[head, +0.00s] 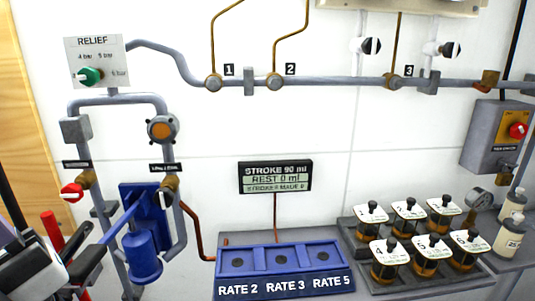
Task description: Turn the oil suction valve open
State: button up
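Two small valves sit on the grey pipes at the left. One has a red handle (72,193) on a brass body, under a small dark label. The other has a pale handle (162,197) on a brass body, under another dark label. Both labels are too small to read surely, so I cannot tell which is the oil suction valve. A white and dark part of my arm, apparently my gripper (32,272), shows at the lower left, below the red-handled valve and apart from it. Its fingers cannot be made out clearly.
A red bar (52,232) rises near my arm. The RELIEF panel (95,62) is above. A blue tray (282,268) and several lidded jars (385,262) stand right.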

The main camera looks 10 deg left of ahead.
aim_at(72, 193)
jog(key=u, duration=1.25)
